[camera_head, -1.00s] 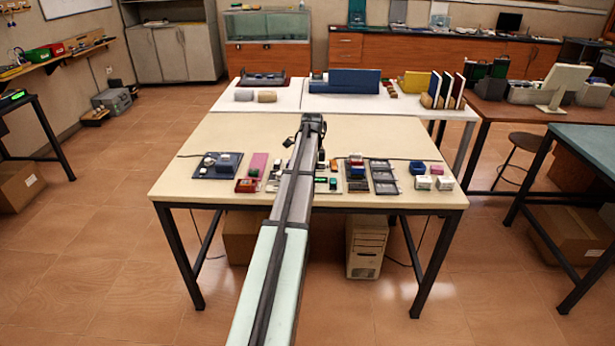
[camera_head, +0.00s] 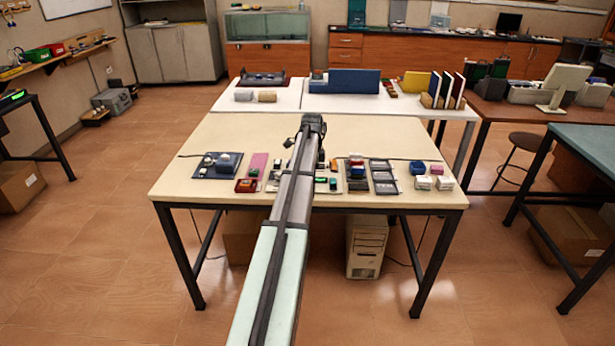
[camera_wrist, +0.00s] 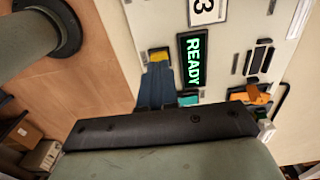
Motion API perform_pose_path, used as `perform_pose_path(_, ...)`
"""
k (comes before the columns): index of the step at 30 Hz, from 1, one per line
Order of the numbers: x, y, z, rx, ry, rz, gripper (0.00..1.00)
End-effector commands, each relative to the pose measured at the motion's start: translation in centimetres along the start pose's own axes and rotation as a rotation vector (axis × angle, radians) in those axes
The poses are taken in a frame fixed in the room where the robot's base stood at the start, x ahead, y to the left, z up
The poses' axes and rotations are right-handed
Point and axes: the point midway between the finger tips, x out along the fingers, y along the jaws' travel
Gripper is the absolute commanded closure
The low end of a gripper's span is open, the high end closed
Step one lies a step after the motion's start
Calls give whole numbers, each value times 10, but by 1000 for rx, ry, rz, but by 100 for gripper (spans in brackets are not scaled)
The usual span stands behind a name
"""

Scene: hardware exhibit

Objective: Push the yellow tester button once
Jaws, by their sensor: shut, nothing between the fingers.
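The yellow tester button (camera_wrist: 158,54) shows in the wrist view on a pale panel (camera_wrist: 228,62), left of a lit green "READY" display (camera_wrist: 194,60). My gripper (camera_wrist: 158,66) is the dark blue-grey pair of fingers, shut and empty, with its tips right at the button's near edge. The fingers cover part of the button, and I cannot tell whether they touch it or whether it is pressed. In the head view my arm hides the gripper and most of the panel; the small green display (camera_head: 321,180) shows beside the arm.
A teal part (camera_wrist: 188,99) and an orange part (camera_wrist: 256,95) sit near the display. On the table (camera_head: 385,140), a dark blue device (camera_head: 217,165) stands left of my arm and several small boxes and trays stand right. The table's middle behind them is mostly clear.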

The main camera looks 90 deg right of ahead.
Motion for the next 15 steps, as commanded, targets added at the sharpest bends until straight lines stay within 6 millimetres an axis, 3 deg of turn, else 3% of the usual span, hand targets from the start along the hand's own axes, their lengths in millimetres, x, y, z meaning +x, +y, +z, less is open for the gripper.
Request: perform_pose_path(15, 6, 0, 0, 0, 0, 0, 100)
